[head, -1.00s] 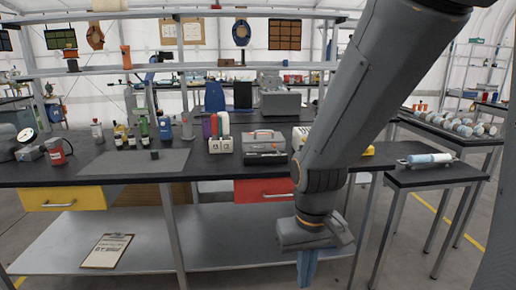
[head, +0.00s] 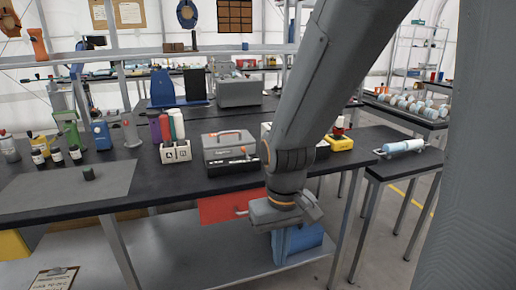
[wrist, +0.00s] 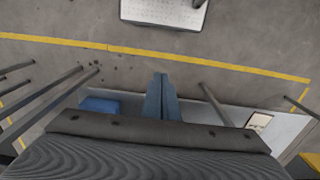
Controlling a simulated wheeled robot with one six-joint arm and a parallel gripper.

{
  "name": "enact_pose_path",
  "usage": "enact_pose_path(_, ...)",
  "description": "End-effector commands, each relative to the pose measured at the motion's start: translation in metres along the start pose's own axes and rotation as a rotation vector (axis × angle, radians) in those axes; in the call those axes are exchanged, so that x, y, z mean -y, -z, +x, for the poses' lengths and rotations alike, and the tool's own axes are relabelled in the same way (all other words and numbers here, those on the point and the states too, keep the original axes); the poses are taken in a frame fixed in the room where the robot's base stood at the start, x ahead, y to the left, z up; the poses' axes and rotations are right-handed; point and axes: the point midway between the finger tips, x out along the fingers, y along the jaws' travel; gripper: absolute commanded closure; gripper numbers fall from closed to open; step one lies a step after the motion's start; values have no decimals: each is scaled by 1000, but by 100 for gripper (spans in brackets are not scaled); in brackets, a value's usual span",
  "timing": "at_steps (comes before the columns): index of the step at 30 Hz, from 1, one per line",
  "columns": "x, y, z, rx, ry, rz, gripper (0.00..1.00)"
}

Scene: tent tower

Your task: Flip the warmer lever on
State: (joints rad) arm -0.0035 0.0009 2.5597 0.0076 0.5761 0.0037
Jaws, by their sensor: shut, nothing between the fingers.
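A grey box (head: 228,160) with a red top handle stands near the front edge of the dark bench, left of my arm in the head view. A small orange-tipped lever (head: 243,151) shows on its front; its position is too small to tell. I cannot be sure that this box is the warmer. My gripper (wrist: 161,97) points down with its blue fingers together and empty. In the head view it hangs below bench height, in front of the bench and right of the grey box. The box is not in the wrist view.
A red drawer (head: 222,207) sits under the bench. A blue bin (head: 305,240) is on the lower shelf behind my gripper. A side table (head: 425,165) is at right. Floor in front is open.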

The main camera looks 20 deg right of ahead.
Motion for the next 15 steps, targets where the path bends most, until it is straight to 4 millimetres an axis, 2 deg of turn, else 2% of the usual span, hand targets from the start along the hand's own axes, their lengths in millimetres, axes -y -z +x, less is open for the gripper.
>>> enact_pose_path(12,0,0,0,0,0,-1,100)
enact_pose_path(15,-4,7,1,-21,-8,-33,100)
